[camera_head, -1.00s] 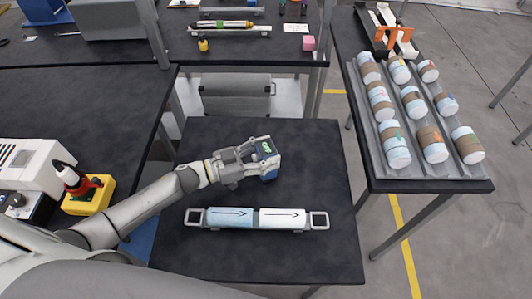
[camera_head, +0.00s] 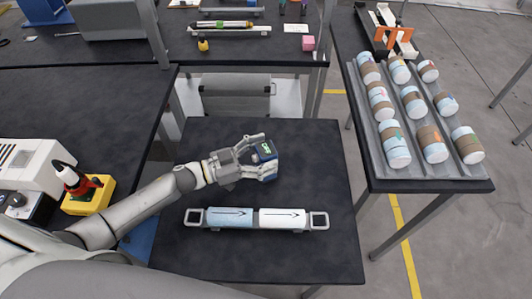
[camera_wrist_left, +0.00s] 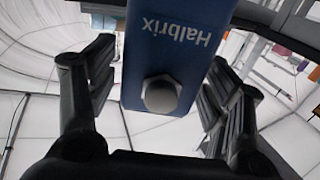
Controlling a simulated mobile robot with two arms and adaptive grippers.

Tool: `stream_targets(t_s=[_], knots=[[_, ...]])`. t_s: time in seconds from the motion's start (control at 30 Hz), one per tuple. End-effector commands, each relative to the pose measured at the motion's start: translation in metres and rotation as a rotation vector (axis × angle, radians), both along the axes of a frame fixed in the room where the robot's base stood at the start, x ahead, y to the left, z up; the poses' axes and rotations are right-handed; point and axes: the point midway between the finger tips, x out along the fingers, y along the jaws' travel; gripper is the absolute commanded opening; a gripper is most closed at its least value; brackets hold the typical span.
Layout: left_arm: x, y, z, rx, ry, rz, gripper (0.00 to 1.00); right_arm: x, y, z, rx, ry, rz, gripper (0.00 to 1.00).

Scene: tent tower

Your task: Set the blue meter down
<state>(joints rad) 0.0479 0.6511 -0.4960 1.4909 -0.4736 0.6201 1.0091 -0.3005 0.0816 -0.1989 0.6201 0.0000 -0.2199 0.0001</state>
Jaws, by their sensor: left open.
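The blue meter (camera_head: 268,151), with a small lit green display, stands on the small dark table (camera_head: 310,160). My left gripper (camera_head: 264,157) is open, with one finger on each side of the meter. In the left wrist view the meter's blue face (camera_wrist_left: 170,45) bears the upside-down word "Halbrix" and a round grey knob. Gaps show there between the meter and both of the fingers. My right gripper is not in view.
A rack with a light blue and white tube (camera_head: 258,218) lies on the table in front of the meter. A tray of several banded jars (camera_head: 378,160) stands on the table at right. The small table's right part is clear.

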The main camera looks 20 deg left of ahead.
Motion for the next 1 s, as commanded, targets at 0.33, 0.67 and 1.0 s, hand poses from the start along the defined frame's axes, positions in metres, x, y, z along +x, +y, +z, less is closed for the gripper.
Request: stream_targets(t_s=[0.33,0.67,1.0], knots=[[-0.036,0.045,-0.004,0.003,0.002,-0.001,0.73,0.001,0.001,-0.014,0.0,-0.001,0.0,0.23],[-0.043,0.053,-0.001,0.001,0.001,-0.001,0.73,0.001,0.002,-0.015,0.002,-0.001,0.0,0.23],[-0.042,0.053,-0.001,0.001,0.001,-0.001,0.73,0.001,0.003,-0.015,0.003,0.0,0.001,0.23]])
